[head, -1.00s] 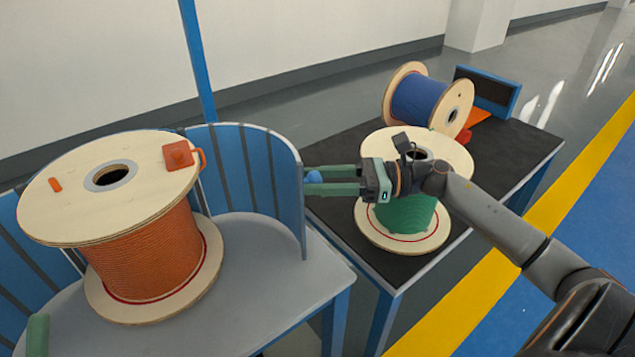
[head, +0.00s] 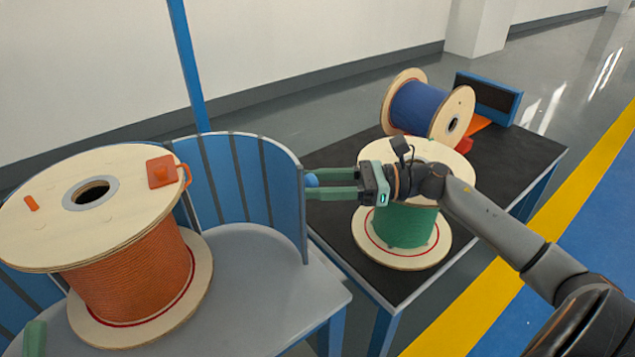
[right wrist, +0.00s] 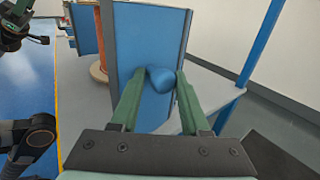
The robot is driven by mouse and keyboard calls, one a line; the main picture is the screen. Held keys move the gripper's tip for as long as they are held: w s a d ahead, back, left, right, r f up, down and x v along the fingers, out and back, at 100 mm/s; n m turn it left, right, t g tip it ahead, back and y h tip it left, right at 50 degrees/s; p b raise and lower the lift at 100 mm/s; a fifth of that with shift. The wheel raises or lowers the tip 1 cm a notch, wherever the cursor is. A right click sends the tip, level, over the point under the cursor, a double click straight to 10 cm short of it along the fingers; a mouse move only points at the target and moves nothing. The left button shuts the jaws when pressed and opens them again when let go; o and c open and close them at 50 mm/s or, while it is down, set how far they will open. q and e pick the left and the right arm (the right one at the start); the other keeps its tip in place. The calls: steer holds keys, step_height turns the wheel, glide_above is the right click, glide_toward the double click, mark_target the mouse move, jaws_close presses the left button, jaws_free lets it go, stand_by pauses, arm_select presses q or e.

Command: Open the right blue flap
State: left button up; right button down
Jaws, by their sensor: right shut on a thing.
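The right blue flap (head: 232,175) is a curved, ribbed blue panel standing on the grey table behind and right of the orange cable spool (head: 130,270). Its right edge stands near the table's right side. My right gripper (head: 318,182) is shut on the flap's round blue knob, which shows between the green fingers in the right wrist view (right wrist: 160,78). The flap's face (right wrist: 155,35) fills the middle of that view. Of my left gripper, only a green fingertip (head: 35,336) shows at the lower left of the head view; its opening cannot be told.
A dark-topped table (head: 480,205) on the right holds a green spool (head: 405,226) close under my right arm and a blue spool (head: 425,108) lying on its side. A blue post (head: 190,65) rises behind the flap. Bare grey tabletop (head: 265,285) lies in front of the flap.

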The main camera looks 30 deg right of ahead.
steer(key=c, duration=0.8)
jaws_free()
steer(key=shift+w+a, duration=0.1)
steer(key=shift+w, duration=0.1)
steer(key=shift+c, duration=0.2)
steer(key=shift+o, duration=1.3)
steer(key=shift+w+a, duration=0.1)
steer(key=shift+d, duration=0.25)
steer(key=p+v, duration=0.2)
steer(key=v, duration=1)
steer(key=shift+s, duration=0.3)
steer(key=shift+d, duration=0.1)
